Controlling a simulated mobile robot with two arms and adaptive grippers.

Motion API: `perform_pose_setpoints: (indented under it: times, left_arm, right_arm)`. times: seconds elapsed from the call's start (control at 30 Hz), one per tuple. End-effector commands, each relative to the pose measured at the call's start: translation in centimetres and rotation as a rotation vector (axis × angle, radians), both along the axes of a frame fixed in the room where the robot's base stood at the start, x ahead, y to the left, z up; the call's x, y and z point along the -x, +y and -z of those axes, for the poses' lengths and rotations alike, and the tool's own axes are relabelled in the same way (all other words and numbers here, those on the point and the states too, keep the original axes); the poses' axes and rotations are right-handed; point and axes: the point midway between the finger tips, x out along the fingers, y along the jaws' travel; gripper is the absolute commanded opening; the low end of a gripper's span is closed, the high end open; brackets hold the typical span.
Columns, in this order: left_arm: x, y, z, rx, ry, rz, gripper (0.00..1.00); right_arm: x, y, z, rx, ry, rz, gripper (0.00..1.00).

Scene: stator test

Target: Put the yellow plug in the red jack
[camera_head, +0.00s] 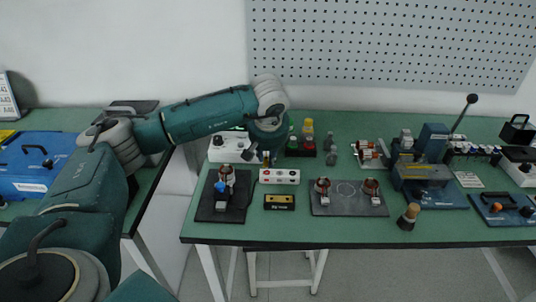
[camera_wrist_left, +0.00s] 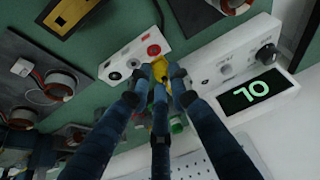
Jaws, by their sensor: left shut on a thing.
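The yellow plug (camera_wrist_left: 160,103) shows between the fingers of my left gripper (camera_wrist_left: 160,76) in the left wrist view, and the gripper is shut on it. Its tip is largely hidden by the fingers. The red jack (camera_wrist_left: 154,50) is a round red socket at one end of a white panel (camera_wrist_left: 118,62), just beyond the fingertips. It looks uncovered; the height gap cannot be told. In the head view the panel (camera_head: 280,181) lies on the green bench, and my left gripper (camera_head: 258,158) is behind its left end. My right gripper is not in view.
A white box with a lit display (camera_wrist_left: 256,92) stands close beside the fingers. Small coloured plugs or caps (camera_head: 308,130) stand in a black holder behind the panel. Black boards with copper coils (camera_head: 345,206) lie nearby. A yellow-black meter (camera_head: 279,202) lies in front.

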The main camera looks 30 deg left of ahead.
Motion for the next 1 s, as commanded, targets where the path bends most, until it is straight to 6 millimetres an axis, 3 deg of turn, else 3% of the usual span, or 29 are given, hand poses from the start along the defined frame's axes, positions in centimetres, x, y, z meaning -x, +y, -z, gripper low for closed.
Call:
perform_pose_setpoints:
  times: [1.0]
  left_arm:
    - [-0.02,-0.01,0.78,-0.022,0.012,0.0,0.01]
  right_arm:
    - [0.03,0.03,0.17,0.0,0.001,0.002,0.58]
